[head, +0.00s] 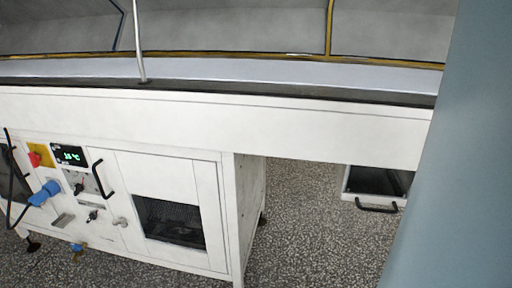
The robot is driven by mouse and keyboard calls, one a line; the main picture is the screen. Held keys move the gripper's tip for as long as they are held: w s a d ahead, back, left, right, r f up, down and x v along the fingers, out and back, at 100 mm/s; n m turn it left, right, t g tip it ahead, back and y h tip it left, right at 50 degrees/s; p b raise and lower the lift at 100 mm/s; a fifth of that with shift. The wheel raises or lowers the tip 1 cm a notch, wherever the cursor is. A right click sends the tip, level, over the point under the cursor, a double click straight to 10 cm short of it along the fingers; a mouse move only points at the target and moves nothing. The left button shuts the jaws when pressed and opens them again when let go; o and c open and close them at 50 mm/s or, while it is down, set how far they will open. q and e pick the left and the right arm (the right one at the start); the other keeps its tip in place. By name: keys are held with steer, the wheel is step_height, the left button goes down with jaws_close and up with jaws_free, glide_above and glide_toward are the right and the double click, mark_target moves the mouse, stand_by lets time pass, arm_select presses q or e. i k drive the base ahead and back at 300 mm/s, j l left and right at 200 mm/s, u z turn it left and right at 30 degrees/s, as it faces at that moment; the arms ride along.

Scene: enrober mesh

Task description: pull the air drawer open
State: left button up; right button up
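A white tray-like drawer (348,196) with a dark inside hangs under the right part of the machine. A black bar handle (377,208) is on its front. A second black handle (103,179) stands upright on the white cabinet at the left, beside the control panel. No label is readable, so I cannot tell for certain which of these belongs to the air drawer. Neither of my grippers is in view, and nothing is seen touching either handle.
The cabinet (228,215) carries a green display (69,155), a red knob (35,159), a blue plug (45,192) with a black cable, and a dark mesh window (171,221). Speckled floor (310,235) lies free between cabinet and drawer. The view's right side is blocked.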

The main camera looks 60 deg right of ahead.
mark_target(379, 186)
steer(key=z, duration=2.45)
